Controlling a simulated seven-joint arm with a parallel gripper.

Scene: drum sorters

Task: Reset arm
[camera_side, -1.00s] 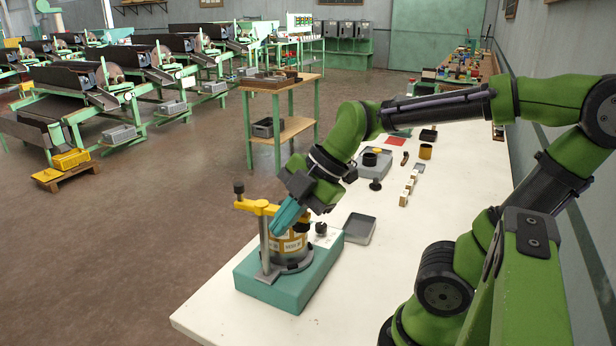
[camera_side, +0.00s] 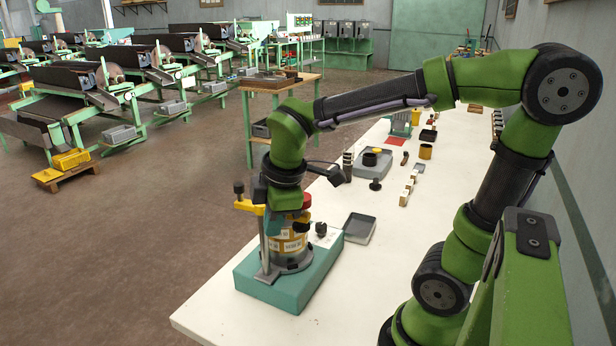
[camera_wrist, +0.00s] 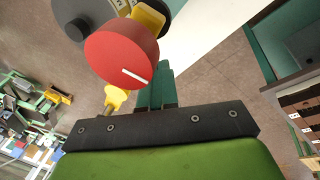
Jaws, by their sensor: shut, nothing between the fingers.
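My gripper (camera_side: 274,224) points down beside the drum in the side view, its teal fingers partly hidden by the fixture. In the wrist view my gripper (camera_wrist: 156,92) shows its fingers shut together and empty, close behind a red knob (camera_wrist: 122,57) with a white line. The red knob (camera_side: 306,200) shows at the right of the wrist in the side view. A drum with yellow labels (camera_side: 291,245) stands on a teal base block (camera_side: 290,288). I cannot tell whether the fingers touch anything.
A grey tray (camera_side: 359,228) lies right of the base block. Farther back on the white table (camera_side: 400,265) are a grey fixture (camera_side: 371,166), small blocks (camera_side: 407,192) and a yellow cup (camera_side: 426,151).

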